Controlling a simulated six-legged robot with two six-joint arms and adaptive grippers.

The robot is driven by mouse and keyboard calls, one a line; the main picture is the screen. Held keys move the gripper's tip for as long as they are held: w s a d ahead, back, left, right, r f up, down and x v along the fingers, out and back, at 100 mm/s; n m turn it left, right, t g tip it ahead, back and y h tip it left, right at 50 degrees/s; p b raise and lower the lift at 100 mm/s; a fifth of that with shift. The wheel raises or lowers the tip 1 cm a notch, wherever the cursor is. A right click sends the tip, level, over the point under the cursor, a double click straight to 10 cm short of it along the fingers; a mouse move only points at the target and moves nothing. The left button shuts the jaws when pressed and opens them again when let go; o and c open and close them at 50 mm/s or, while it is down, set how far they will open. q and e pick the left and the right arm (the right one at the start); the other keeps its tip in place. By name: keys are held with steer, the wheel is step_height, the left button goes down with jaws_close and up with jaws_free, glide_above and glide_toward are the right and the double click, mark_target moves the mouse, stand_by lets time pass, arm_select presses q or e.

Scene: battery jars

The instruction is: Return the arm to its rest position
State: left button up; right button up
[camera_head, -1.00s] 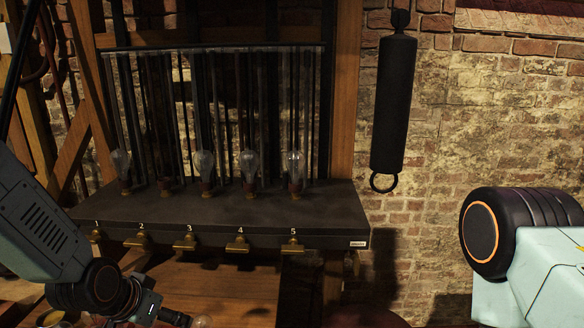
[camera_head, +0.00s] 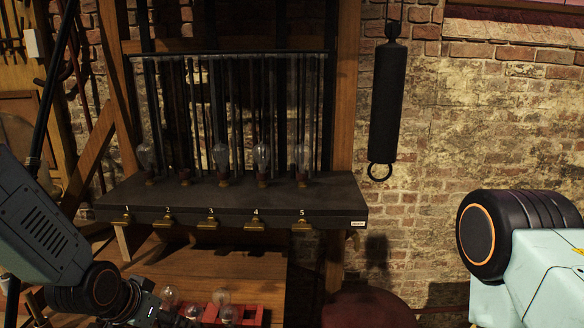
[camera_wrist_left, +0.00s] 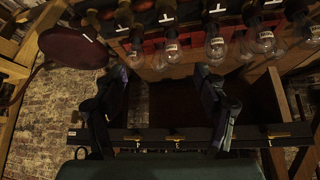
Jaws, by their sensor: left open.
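My left arm comes in at the lower left of the head view, ending in the left gripper (camera_head: 160,312) near the bottom edge. It is close to a red rack (camera_head: 252,314) with clear bulbs, low in front of the shelf; contact cannot be told. In the left wrist view the left gripper's two dark fingers (camera_wrist_left: 160,78) stand wide apart with nothing between them. Of my right arm, only a black joint and pale link show at the right of the head view; its gripper is out of frame.
A dark shelf (camera_head: 236,202) numbered 1 to 5 carries several bulbs (camera_head: 221,158) and brass clips. A black cylinder (camera_head: 387,95) hangs by the brick wall. A dark red round seat (camera_head: 368,308) stands lower right. Labelled bulbs (camera_wrist_left: 215,48) line the top of the wrist view.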

arm_select(q)
steer(key=s+d+f+n+g+y+b, duration=0.1)
steer(key=s+f+g+b, duration=0.5)
steer(key=s+f+b, duration=1)
steer(key=s+d+f+n, duration=0.1)
steer(key=s+f+n, duration=0.1)
steer(key=s+f, duration=1.5)
step_height(320, 180, down, 3)
steer(key=shift+r+y+b, duration=0.15)
steer(key=shift+y+b, duration=0.25)
arm_select(e)
step_height(320, 180, down, 17)
steer(key=shift+s, duration=0.35)
steer(key=shift+w, duration=0.1)
arm_select(q)
steer(key=shift+a, duration=0.1)
arm_select(e)
steer(key=shift+a, duration=0.1)
